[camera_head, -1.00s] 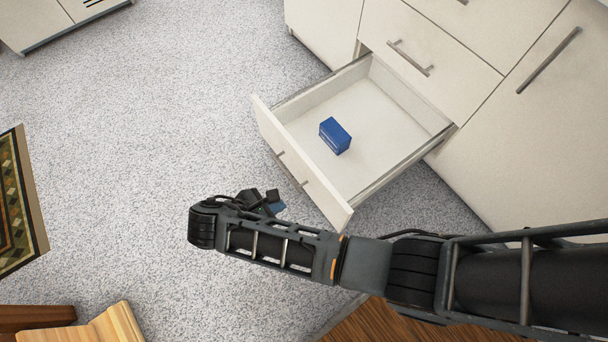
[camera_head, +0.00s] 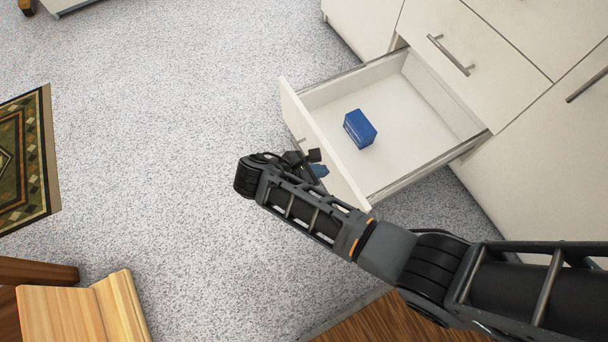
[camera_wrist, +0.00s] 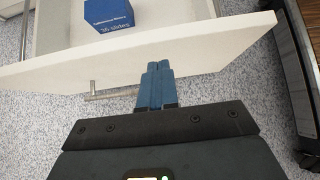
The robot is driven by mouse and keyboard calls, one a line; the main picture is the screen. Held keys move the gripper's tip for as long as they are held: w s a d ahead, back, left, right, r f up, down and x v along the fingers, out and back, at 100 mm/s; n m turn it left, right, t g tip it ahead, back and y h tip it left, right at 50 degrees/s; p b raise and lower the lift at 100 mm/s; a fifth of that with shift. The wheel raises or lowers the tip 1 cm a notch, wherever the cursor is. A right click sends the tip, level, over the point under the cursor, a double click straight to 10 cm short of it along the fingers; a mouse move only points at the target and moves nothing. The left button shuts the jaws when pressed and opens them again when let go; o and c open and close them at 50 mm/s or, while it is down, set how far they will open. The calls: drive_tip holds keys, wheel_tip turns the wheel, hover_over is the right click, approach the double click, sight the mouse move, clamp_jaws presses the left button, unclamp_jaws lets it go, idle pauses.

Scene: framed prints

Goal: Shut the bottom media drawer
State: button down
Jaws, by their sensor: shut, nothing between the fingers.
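The bottom media drawer (camera_head: 405,165) is pulled well out of the white cabinet, with a blue box (camera_head: 360,128) lying inside. Its front panel also shows in the wrist view (camera_wrist: 225,48), with a bar handle (camera_wrist: 105,94) at the left of my fingers. My gripper (camera_head: 318,165) is at the outer side of the drawer front. In the wrist view its blue fingers (camera_wrist: 157,75) are together and empty, their tips at the front panel, right of the handle. I cannot tell whether they touch it. The blue box (camera_wrist: 108,16) shows beyond the panel.
The cabinet drawer above (camera_head: 455,50) is closed. A patterned rug (camera_head: 25,160) lies at the left on grey carpet. Wooden furniture (camera_head: 85,310) stands at the lower left. The carpet left of the drawer is clear.

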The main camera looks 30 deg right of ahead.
sight(336, 165)
drive_tip(key=shift+d, duration=1)
drive_tip(key=shift+d, duration=0.1)
drive_tip(key=shift+d+r+p, duration=0.15)
drive_tip(key=shift+d+p, duration=0.15)
drive_tip(key=shift+d, duration=0.25)
drive_tip(key=d+p, duration=0.4)
drive_tip(key=d, duration=3.5)
drive_tip(key=shift+d+p, duration=0.3)
drive_tip(key=shift+p, duration=0.1)
